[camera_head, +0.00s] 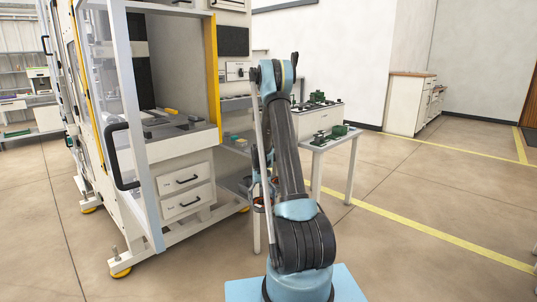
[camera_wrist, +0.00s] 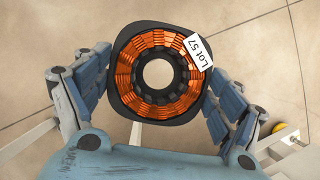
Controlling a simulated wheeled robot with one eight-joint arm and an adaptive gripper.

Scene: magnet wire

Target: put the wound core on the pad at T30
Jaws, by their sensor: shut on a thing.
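The wound core (camera_wrist: 133,82) is a dark ring with copper-orange windings and a round open centre. In the head view my gripper hangs low behind my arm, beside the machine's drawers, and is mostly hidden; a little copper colour shows there. I cannot make out a pad or a T30 mark in either view.
A white machine enclosure with an open front, a door handle (camera_head: 122,156) and drawers (camera_head: 187,190) stands at left. A light table (camera_head: 342,146) with green devices stands behind my arm. A white cabinet (camera_head: 409,105) is at the far wall. The floor at right is clear, with yellow lines.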

